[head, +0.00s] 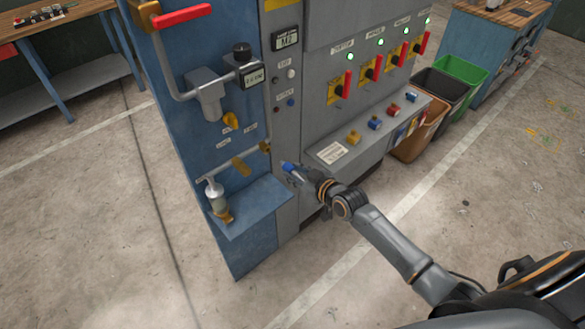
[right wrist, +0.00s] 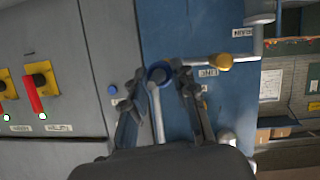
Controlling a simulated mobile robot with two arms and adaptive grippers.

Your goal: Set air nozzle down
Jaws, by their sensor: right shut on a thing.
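The air nozzle (head: 288,167) shows a blue end at the tip of my right gripper (head: 296,173) in the head view. In the right wrist view, its blue round end (right wrist: 158,72) and a thin grey stem (right wrist: 157,112) lie between the two fingers of the right gripper (right wrist: 154,80), which is shut on it. The nozzle is held in front of the machine, near the blue shelf (head: 262,200) and to its upper right in the head view. The gripper and arm hide part of it. My left gripper is not in view.
A white-and-grey cylinder (head: 214,193) stands at the shelf's left end. A grey panel with coloured buttons (head: 354,137) and red levers (head: 347,84) is close to the right gripper. Bins (head: 416,137) stand farther right. Much of the shelf top is bare.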

